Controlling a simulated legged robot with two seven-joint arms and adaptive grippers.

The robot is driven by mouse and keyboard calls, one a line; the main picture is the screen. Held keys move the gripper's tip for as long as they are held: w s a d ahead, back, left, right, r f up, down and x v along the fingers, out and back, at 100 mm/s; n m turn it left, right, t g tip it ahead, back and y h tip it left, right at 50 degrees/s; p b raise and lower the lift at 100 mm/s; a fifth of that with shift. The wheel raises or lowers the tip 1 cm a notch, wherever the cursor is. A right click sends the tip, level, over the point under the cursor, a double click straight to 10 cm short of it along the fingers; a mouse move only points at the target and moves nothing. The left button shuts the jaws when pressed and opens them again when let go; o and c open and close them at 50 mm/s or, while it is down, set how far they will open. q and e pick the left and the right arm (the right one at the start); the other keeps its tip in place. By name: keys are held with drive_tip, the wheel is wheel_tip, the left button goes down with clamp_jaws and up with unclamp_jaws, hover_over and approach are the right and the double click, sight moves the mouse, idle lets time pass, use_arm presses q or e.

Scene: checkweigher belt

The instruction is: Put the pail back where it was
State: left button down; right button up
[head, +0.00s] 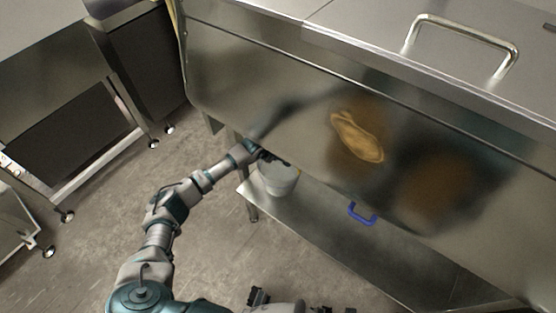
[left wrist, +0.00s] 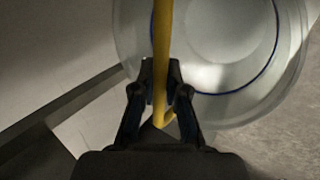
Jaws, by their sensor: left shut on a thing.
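The pail (head: 278,179) is whitish and stands out at the left end of the low steel shelf in the head view, under the large steel tank. The left wrist view looks down into the pail (left wrist: 225,45), which has a blue ring line inside and looks empty. Its yellow handle (left wrist: 162,50) runs up between the fingers of my left gripper (left wrist: 160,95), which is shut on it. I cannot tell whether the pail's base touches the shelf.
A blue handle (head: 361,213) sits at the tank's lower edge. A tan cloth-like piece (head: 357,137) shows on the tank (head: 230,70) front. Wheeled dark cabinets (head: 75,130) stand left; the floor (head: 90,235) between is clear.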

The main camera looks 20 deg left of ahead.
use_arm(q)
drive_tip(key=f, duration=0.1)
drive_tip(key=a+f, duration=0.2)
drive_tip(key=shift+w+f, duration=0.1)
drive_tip(key=shift+f, duration=0.3)
drive_tip(key=c, duration=1.3)
unclamp_jaws()
drive_tip(key=shift+d, duration=0.3)
drive_tip(key=shift+c, duration=0.2)
drive_tip(key=shift+o, duration=0.7)
drive_tip(key=shift+d, duration=0.3)
drive_tip(key=p+v, duration=0.1)
drive_tip(key=v, duration=1.1)
use_arm(e)
drive_tip(key=f, duration=0.1)
drive_tip(key=s+f, duration=0.1)
drive_tip(key=f, duration=0.1)
drive_tip(key=shift+s+a, duration=0.25)
drive_tip(key=shift+s, duration=0.15)
